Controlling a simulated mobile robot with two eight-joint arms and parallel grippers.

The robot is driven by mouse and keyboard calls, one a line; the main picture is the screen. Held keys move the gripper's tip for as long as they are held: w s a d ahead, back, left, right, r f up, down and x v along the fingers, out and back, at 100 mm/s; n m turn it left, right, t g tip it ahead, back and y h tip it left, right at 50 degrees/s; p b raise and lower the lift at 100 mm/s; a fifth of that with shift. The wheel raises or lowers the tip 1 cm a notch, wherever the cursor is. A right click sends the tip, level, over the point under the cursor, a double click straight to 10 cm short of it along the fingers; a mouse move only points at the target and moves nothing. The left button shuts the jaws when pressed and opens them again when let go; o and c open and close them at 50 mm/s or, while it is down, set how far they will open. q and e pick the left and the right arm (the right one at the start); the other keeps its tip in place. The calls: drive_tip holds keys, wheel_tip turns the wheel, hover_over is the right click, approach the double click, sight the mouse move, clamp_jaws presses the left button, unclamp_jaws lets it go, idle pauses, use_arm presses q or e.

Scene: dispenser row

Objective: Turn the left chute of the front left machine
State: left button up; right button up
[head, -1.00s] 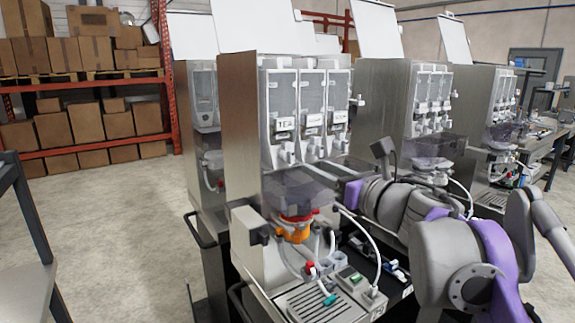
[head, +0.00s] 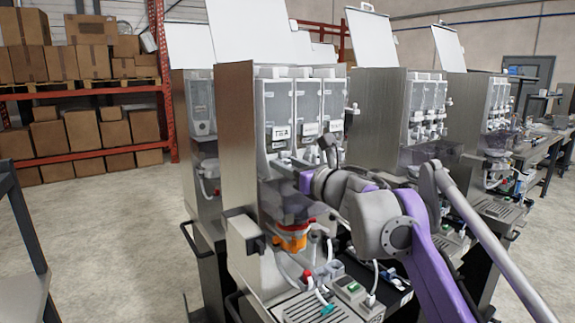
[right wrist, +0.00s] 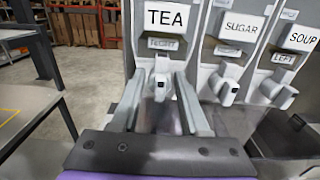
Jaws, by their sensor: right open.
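The front left machine (head: 236,130) has a row of clear canisters with white chutes below. In the right wrist view the chute under the TEA label, a white spout (right wrist: 160,78), is at the picture's left of the row. A smaller tag under TEA seems to read RIGHT; the one under SOUP reads LEFT. The SUGAR chute (right wrist: 226,82) and SOUP chute (right wrist: 279,88) are further right. My right gripper (right wrist: 158,90) is open, one finger on each side of the TEA chute; contact cannot be told. In the head view its arm hides the lower chutes. My left gripper is not in view.
A clear mixing bowl with an orange collar (head: 290,242) sits below the chutes, close under my right arm. More machines (head: 385,110) stand behind to the right. Boxes on a red rack (head: 85,125) are far left. The floor (head: 110,215) left of the machine is clear.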

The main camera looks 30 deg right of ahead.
clamp_jaws()
